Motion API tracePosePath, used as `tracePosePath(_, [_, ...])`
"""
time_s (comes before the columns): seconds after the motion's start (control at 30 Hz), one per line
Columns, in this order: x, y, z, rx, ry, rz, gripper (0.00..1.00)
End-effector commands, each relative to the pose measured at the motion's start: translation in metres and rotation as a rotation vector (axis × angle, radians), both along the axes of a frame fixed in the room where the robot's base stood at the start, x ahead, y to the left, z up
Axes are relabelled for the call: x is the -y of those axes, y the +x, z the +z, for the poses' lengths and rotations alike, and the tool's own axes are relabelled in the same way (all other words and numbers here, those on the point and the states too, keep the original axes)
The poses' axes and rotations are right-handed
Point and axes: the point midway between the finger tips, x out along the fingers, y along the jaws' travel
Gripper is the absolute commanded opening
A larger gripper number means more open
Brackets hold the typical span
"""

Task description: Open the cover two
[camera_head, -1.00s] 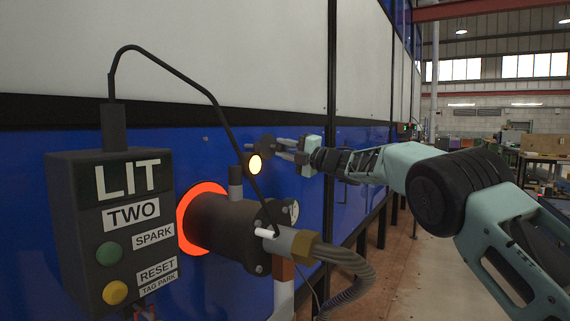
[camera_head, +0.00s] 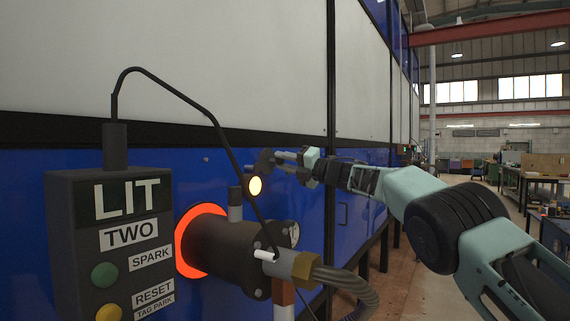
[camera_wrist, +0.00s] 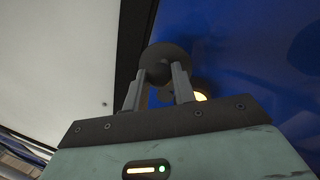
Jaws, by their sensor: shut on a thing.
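The cover (camera_head: 264,161) is a small dark round disc on the blue furnace wall, just above and right of a round glowing sight hole (camera_head: 255,186), which is uncovered. My gripper (camera_head: 279,159) comes from the right and is shut on the cover's edge. In the wrist view the cover (camera_wrist: 167,60) sits at the tips of my gripper (camera_wrist: 160,80), and the glow of the hole (camera_wrist: 200,96) shows beside the right finger. A dark control box (camera_head: 110,245) at the left reads LIT and TWO.
A dark burner (camera_head: 235,245) with a red glowing ring (camera_head: 190,240) sticks out below the hole. A black cable (camera_head: 180,88) arches from the box past the hole to the burner. A ribbed hose (camera_head: 345,278) bends right.

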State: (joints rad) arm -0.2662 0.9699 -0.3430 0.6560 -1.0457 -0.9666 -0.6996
Motion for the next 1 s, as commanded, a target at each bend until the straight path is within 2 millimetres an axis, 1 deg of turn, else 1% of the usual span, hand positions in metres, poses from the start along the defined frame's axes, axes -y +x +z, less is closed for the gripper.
tracePosePath(0.17, [-0.001, -0.001, 0.000, -0.001, 0.000, 0.003, 0.00])
tracePosePath(0.2, [-0.001, -0.001, 0.000, -0.001, 0.000, 0.003, 0.32])
tracePosePath(0.27, [-0.001, -0.001, 0.000, -0.001, 0.000, 0.003, 0.48])
tracePosePath(0.53, [0.000, 0.000, 0.000, -0.002, 0.001, 0.001, 0.48])
tracePosePath(0.67, [0.004, -0.003, -0.002, -0.001, 0.001, 0.000, 0.48])
tracePosePath(0.87, [0.024, -0.015, -0.009, -0.001, 0.002, -0.001, 0.48])
tracePosePath(1.0, [0.048, -0.030, -0.014, -0.003, 0.002, -0.002, 0.48])
